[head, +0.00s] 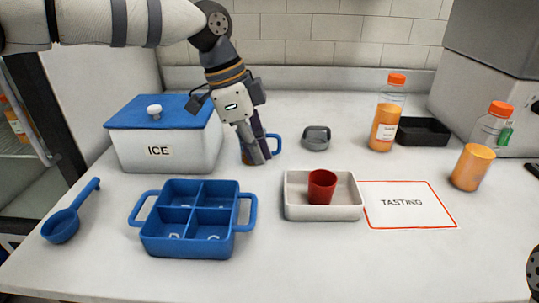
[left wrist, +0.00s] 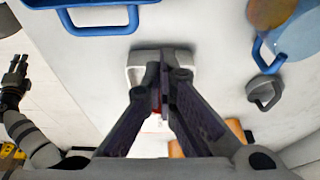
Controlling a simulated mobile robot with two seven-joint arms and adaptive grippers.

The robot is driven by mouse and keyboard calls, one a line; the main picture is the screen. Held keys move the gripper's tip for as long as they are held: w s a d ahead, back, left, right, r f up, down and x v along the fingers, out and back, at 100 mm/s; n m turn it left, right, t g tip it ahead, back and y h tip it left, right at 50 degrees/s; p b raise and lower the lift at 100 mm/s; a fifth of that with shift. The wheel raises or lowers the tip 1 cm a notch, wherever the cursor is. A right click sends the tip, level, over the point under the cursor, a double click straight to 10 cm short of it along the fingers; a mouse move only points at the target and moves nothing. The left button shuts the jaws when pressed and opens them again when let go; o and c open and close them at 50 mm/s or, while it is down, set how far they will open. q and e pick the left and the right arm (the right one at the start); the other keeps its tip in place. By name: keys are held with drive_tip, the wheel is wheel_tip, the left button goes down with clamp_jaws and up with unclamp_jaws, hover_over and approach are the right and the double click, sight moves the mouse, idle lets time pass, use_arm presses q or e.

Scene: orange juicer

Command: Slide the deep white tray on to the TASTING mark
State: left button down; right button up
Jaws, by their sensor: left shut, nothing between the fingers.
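The deep white tray (head: 325,213) stands on the counter with a red cup (head: 321,187) in it. The TASTING mark (head: 410,204), a red-outlined white rectangle, lies right beside the tray; the tray's right end is at the mark's left edge. My left gripper (head: 257,158) is shut and empty, behind and left of the tray. In the left wrist view its fingers (left wrist: 162,85) hide much of the tray (left wrist: 137,58).
A blue divided caddy (head: 190,245) stands left of the tray, near a blue scoop (head: 62,226) and an ICE box (head: 165,145). A blue mug (head: 275,145) is partly hidden by my gripper. The front counter is clear.

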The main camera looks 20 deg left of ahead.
use_arm(q)
drive_tip(key=x, duration=0.8)
drive_tip(key=shift+s+f+b, duration=0.2)
drive_tip(key=shift+f+b, duration=0.05)
drive_tip(key=shift+b, duration=0.05)
use_arm(e)
drive_tip(key=shift+s+f, duration=0.4)
drive_tip(key=shift+s, duration=0.05)
